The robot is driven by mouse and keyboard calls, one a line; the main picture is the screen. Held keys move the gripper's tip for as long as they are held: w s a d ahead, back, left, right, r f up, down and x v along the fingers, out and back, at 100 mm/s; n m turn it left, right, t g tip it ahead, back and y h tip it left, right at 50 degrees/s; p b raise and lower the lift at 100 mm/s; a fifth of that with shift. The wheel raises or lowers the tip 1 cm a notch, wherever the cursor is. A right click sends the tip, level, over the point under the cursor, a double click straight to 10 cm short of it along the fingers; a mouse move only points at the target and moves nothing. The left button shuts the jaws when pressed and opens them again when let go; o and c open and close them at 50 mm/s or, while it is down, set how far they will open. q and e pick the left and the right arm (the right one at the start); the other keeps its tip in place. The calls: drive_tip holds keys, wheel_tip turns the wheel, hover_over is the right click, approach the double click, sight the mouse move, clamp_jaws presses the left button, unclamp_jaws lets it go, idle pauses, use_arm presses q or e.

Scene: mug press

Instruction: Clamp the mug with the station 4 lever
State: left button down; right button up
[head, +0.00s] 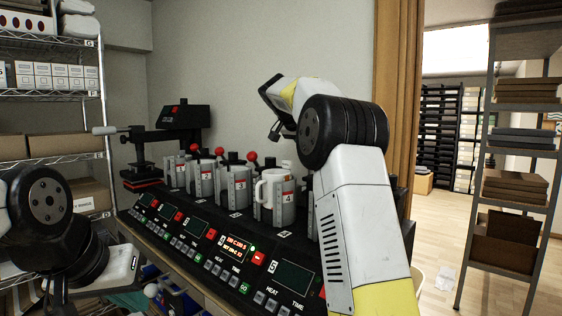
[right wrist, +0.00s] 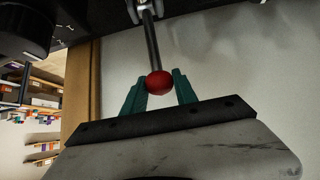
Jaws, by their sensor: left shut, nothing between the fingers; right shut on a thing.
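The white mug (head: 270,186) stands upright in station 4 of the black press (head: 215,232), at the grey holder (head: 287,204) marked with a red 4. Its handle faces left. In the right wrist view, my right gripper (right wrist: 160,92) has its teal fingers shut on the red ball knob (right wrist: 159,83) of a lever, whose grey rod (right wrist: 152,42) runs up to the black press. In the head view my right arm reaches over the station 4 end; the gripped knob cannot be made out there. My left gripper (head: 165,280) is shut and empty at lower left, by the press's front edge.
Other stations with red-knobbed levers (head: 220,151) stand left of the mug. A black heat press (head: 180,125) stands at the far left end. Wire shelves (head: 62,160) are at left. A doorway and a metal rack (head: 480,170) are at right.

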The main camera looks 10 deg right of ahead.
drive_tip(key=o, duration=0.9)
drive_tip(key=shift+s+a+r, duration=0.15)
drive_tip(key=shift+a+r, duration=0.05)
drive_tip(key=shift+r, duration=0.9)
drive_tip(key=shift+s+a+r, duration=0.1)
drive_tip(key=shift+a+r, duration=0.05)
drive_tip(key=shift+r, duration=0.9)
drive_tip(key=shift+s+a+r, duration=0.15)
drive_tip(key=shift+a+r, duration=0.05)
drive_tip(key=shift+r, duration=0.9)
drive_tip(key=shift+v, duration=3)
